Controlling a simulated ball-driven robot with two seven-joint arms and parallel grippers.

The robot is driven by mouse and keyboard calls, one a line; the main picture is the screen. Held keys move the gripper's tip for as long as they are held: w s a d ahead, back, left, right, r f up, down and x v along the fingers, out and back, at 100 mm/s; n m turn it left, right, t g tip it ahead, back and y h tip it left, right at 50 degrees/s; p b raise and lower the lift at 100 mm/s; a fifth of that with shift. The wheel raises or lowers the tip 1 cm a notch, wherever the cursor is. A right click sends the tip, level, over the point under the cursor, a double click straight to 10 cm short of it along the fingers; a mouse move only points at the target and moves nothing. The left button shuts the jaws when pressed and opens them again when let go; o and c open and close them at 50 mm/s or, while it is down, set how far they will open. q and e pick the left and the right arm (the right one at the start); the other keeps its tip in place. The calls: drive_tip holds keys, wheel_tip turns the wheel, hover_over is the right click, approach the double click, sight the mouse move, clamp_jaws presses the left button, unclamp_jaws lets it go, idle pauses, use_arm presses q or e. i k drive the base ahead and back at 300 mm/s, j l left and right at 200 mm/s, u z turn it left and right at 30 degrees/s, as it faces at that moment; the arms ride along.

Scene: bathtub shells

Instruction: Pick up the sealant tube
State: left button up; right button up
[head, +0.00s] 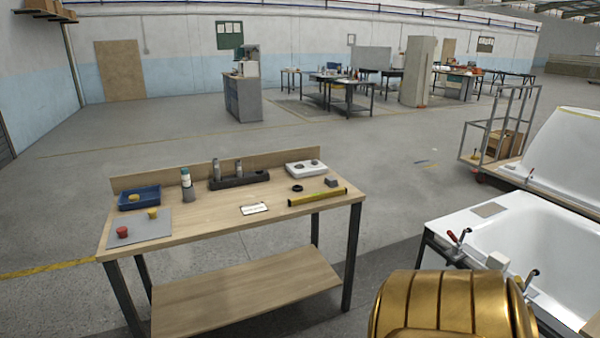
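A slim upright tube (186,177), pale with a dark teal band, stands at the back left of the wooden workbench (215,215). It looks like the sealant tube, though its label is too small to read. Its lower end is hidden in or behind a small grey holder (189,194). Two grey bottle-like cylinders stand to its right in a black rack (239,180). Neither of my grippers shows in the head view.
On the bench are a blue tray (139,198), a grey mat (125,231) with red and yellow knobs, a white box (306,169) and a yellow level (317,197). A white bathtub (490,232) stands at the right. Open floor lies behind the bench.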

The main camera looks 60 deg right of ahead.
sight(185, 174)
drive_tip(key=z, duration=1.3)
drive_tip(key=u, duration=3.5)
drive_tip(key=z, duration=3.5)
drive_tip(key=i+j+u, duration=0.1)
drive_tip(key=i+u, duration=0.2)
drive_tip(key=i, duration=1.3)
